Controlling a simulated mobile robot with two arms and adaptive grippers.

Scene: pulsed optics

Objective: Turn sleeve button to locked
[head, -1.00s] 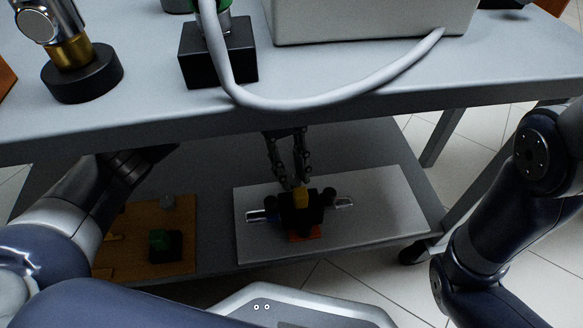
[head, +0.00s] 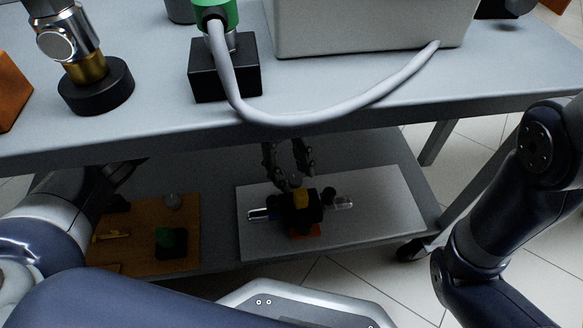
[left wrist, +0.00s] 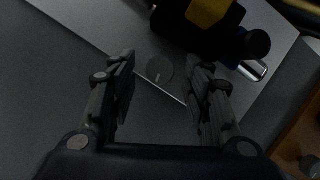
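On the lower shelf a black device (head: 313,212) with a yellow top (head: 300,197) and clear tubes at its sides sits on a pale plate (head: 385,205). It also shows at the top of the left wrist view, yellow part (left wrist: 207,10). A grey round disc (left wrist: 160,70) with a small light mark lies beside it. I cannot tell which part is the sleeve button. My left gripper (head: 296,178) is behind the device, fingers apart and empty. In the wrist view its fingertips (left wrist: 160,62) stand either side of the disc. My right gripper is out of view.
The upper table (head: 330,95) overhangs the shelf, carrying a metal coupling (head: 72,35), a cabled green connector (head: 217,14) and a large grey box (head: 365,28). An orange-brown board (head: 130,255) with small parts lies left on the shelf.

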